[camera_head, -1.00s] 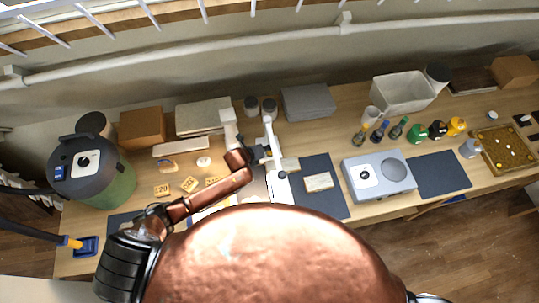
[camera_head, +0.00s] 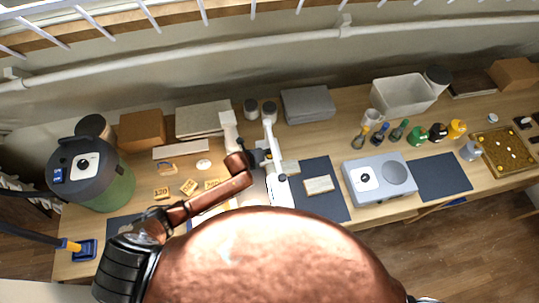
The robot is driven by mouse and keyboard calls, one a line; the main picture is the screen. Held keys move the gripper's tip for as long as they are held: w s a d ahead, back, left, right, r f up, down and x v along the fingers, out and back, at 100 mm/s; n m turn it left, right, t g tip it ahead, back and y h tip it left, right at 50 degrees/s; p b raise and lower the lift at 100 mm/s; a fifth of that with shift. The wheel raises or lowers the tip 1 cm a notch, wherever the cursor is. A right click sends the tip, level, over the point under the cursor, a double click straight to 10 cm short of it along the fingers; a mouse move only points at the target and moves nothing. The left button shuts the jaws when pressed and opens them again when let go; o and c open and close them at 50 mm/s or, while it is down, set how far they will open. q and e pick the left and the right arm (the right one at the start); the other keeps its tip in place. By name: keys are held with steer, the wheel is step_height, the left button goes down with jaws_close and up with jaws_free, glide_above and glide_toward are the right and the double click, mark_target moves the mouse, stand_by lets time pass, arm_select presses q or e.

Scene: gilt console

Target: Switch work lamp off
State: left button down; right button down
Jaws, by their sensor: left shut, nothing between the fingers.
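A slim white upright fixture, which looks like the work lamp (camera_head: 269,133), stands at the middle of the bench. Its lower white part (camera_head: 279,190) reaches toward my copper body. I cannot make out its switch or tell whether it is lit. My left gripper (camera_head: 262,157) is small and dark, at the end of my copper arm, just beside the white post. It is shut and empty. I cannot tell whether it touches the lamp. My arm and body hide part of the bench in front of the lamp. My right gripper is not in view.
A dark mat (camera_head: 325,205) and a grey device (camera_head: 379,179) stand to the right. A grey box (camera_head: 308,104) and two dark-lidded jars (camera_head: 251,109) stand behind.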

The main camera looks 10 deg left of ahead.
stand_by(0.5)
arm_select(q)
steer(key=shift+f, duration=0.15)
steer(key=shift+f, duration=0.3)
steer(key=shift+f, duration=0.15)
stand_by(0.3)
steer(key=shift+r+p, duration=0.5)
steer(key=shift+r, duration=0.15)
